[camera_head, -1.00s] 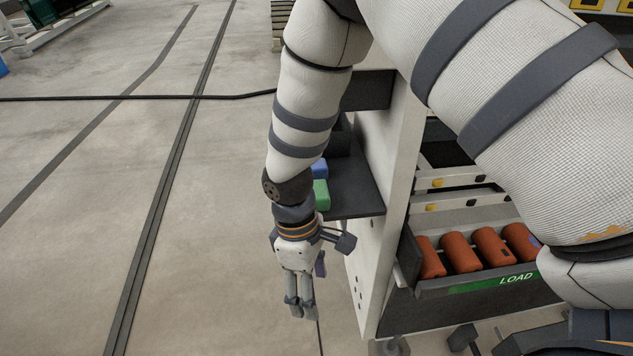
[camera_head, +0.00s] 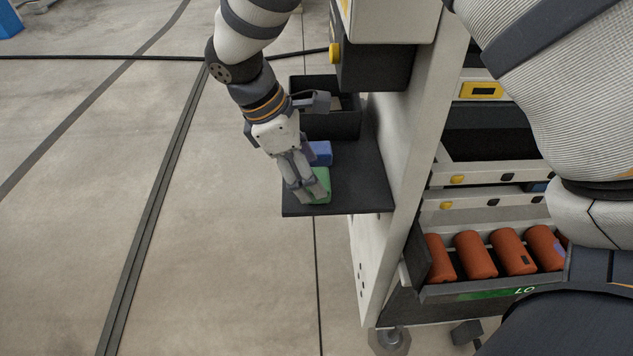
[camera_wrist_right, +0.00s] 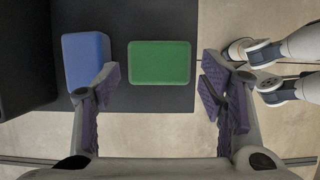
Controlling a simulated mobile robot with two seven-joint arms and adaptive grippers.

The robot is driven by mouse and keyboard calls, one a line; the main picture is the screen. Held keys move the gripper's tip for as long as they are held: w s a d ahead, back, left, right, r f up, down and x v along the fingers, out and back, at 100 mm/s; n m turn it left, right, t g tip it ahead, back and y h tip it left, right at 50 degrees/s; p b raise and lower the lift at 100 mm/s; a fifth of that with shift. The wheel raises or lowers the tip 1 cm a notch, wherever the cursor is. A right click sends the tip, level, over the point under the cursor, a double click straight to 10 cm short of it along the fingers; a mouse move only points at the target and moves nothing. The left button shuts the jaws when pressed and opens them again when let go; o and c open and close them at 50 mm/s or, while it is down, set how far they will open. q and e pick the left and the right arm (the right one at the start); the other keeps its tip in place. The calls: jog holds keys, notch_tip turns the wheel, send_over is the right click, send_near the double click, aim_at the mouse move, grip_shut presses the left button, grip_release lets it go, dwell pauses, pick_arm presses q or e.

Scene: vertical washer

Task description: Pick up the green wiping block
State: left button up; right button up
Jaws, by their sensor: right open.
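The green wiping block (camera_head: 322,180) lies on a dark shelf (camera_head: 352,188) on the side of the machine, partly hidden by my right gripper (camera_head: 309,196) in the head view. In the right wrist view the whole green block (camera_wrist_right: 160,63) shows, lying flat between and ahead of my right gripper's spread fingertips (camera_wrist_right: 160,88). That gripper is open and empty, and its fingers do not close on the block. My left gripper is not in view.
A blue block (camera_head: 320,153) lies right beside the green one, close to one finger in the wrist view. A dark bin (camera_head: 330,122) stands behind on the shelf. The machine's white side wall (camera_head: 415,120) rises to the right. Orange cylinders (camera_head: 475,255) lie in a lower tray.

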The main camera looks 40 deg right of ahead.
jog(key=x, duration=0.3)
jog(key=shift+r, duration=0.1)
jog(key=c, duration=1)
jog(key=shift+o, duration=0.2)
notch_tip(320, 180, up, 4)
jog(key=shift+w+a+f, duration=0.1)
jog(key=s+a+r+p, duration=0.2)
jog(key=s+a+r, duration=0.7)
jog(key=a, duration=0.1)
jog(key=shift+a+r+p, duration=0.25)
jog(key=shift+a+p, duration=0.05)
jog(key=shift+p, duration=0.1)
jog(key=o, duration=0.6)
jog(key=c, duration=0.4)
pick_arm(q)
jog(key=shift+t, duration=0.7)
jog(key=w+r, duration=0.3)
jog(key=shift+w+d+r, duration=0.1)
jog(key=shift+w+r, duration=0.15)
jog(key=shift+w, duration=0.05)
pick_arm(e)
jog(key=shift+d, duration=0.1)
jog(key=shift+c, duration=0.2)
